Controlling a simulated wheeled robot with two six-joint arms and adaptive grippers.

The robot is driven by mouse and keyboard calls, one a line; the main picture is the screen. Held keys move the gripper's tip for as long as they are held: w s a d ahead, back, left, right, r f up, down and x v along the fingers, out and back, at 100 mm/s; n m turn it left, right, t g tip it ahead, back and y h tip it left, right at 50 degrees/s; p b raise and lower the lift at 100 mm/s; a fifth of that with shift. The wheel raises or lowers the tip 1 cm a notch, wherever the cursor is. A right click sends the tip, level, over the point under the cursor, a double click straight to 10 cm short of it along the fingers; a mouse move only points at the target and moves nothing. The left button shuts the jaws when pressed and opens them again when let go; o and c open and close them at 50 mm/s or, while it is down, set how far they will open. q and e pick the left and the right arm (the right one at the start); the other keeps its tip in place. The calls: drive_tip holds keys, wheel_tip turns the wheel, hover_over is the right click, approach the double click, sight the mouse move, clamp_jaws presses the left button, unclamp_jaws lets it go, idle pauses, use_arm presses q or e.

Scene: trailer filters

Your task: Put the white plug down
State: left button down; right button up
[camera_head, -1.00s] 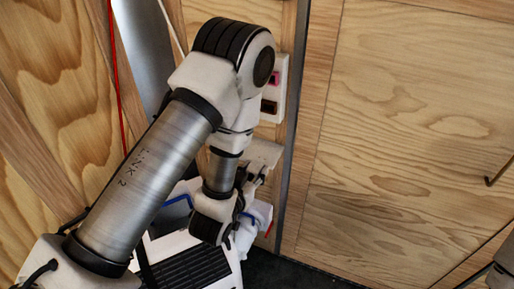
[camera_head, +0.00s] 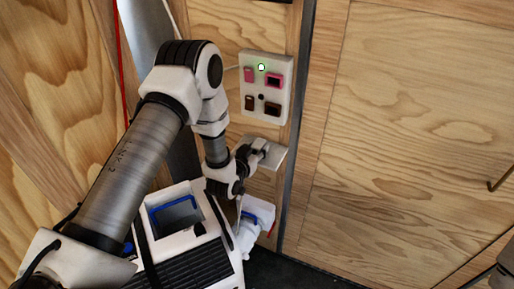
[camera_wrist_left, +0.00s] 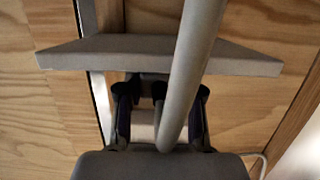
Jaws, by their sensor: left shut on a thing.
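My left gripper (camera_head: 256,149) is at the small pale shelf (camera_head: 276,155) on the wooden wall, below the switch panel. In the wrist view, the fingers of the left gripper (camera_wrist_left: 160,98) are shut on the white plug (camera_wrist_left: 143,130), a pale piece mostly hidden between them. The shelf (camera_wrist_left: 240,57) spans the view just beyond the fingertips. A thick pale cable or rod (camera_wrist_left: 190,70) crosses close to the camera and hides part of the grip. I cannot tell whether the plug touches the shelf. My right gripper is out of view.
A white switch panel (camera_head: 249,63) with a lit green ring and pink and dark parts is above the shelf. A white unit with a black grille (camera_head: 200,268) and an open top stands below my arm. A white item (camera_head: 257,212) is beside it.

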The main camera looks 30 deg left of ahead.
use_arm(q)
drive_tip(key=shift+f+b, duration=0.35)
drive_tip(key=shift+f, duration=0.15)
drive_tip(key=shift+s+f, duration=0.1)
drive_tip(key=shift+f, duration=0.05)
